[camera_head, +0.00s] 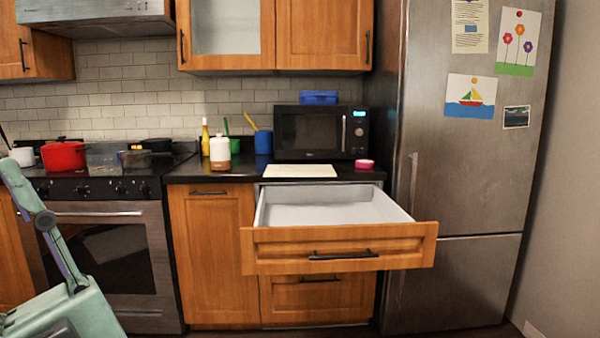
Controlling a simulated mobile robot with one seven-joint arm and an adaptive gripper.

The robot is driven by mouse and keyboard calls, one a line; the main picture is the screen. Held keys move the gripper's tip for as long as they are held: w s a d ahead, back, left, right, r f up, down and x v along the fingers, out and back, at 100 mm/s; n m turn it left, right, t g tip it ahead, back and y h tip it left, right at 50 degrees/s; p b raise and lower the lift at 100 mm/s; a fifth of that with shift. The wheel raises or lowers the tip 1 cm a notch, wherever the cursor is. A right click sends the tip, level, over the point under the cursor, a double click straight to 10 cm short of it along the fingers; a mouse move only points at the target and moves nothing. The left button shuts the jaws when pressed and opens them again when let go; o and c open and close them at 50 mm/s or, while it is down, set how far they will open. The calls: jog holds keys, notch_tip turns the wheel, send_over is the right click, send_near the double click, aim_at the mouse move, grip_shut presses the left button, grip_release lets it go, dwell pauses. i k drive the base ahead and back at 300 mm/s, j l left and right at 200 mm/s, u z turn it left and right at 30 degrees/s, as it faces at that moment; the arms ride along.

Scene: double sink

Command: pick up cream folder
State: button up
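A flat cream rectangle, which fits the cream folder (299,171), lies on the dark countertop in front of the black microwave. Its near edge is close to the counter's front edge, above the back of an open drawer. Nothing covers it. Part of my pale green arm shows at the lower left, in front of the stove and well away from the folder. My gripper is not in view.
The open, empty-looking drawer (339,248) juts out below the folder. A tall fridge (455,180) stands at right.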

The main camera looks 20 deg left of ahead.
aim_at(272, 170)
jog(key=i+l+u, duration=0.1)
jog(key=i+l, duration=0.6)
jog(key=i+l+u, duration=0.15)
jog(key=i+l, duration=0.55)
jog(key=i+l+u, duration=0.1)
jog(key=i+l, duration=0.55)
jog(key=l, duration=0.2)
jog(key=i+j, duration=0.15)
jog(key=j, duration=0.15)
jog(key=i+j, duration=0.1)
jog(key=j, duration=0.2)
jog(key=i+j, duration=0.15)
jog(key=j, duration=0.2)
jog(key=i+j, duration=0.1)
jog(key=j, duration=0.2)
